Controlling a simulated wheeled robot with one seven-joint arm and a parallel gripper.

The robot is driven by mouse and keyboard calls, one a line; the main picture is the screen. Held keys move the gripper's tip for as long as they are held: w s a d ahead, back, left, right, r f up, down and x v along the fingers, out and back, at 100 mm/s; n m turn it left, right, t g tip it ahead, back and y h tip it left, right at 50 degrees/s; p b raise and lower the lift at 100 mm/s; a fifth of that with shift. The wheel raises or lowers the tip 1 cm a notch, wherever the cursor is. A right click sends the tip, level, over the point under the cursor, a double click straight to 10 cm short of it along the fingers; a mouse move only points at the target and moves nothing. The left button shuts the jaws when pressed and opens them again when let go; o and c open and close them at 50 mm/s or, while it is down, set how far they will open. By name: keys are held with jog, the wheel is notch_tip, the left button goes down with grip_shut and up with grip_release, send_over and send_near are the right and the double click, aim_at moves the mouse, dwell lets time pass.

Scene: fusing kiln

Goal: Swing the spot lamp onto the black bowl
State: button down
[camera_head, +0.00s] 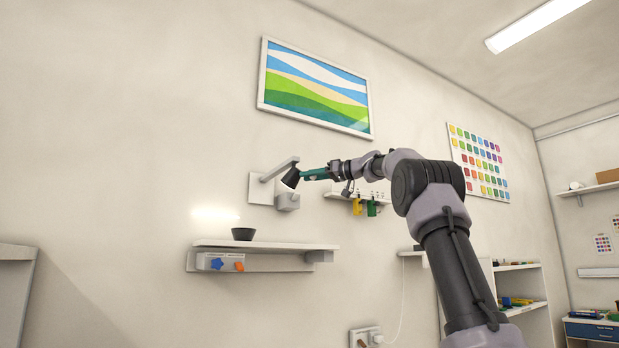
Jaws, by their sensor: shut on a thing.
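The spot lamp (291,178) has a dark cone-shaped head on a pale arm and wall plate, with a teal handle (314,174) reaching to the right. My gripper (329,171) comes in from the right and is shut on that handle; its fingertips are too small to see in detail. The black bowl (243,234) stands upright on a white wall shelf, below and to the left of the lamp. A bright patch of light (215,214) lies on the wall, up and left of the bowl.
The shelf (290,246) has a blue and an orange shape on its front. Yellow and green tags (364,207) hang from a rack behind my arm. A framed picture (316,88) hangs above. The wall left of the lamp is clear.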

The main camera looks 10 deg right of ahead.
jog(key=c, duration=0.7)
grip_release()
jog(key=shift+o, duration=0.2)
jog(key=v, duration=1)
jog(key=shift+s+d, duration=0.25)
jog(key=shift+d, duration=0.05)
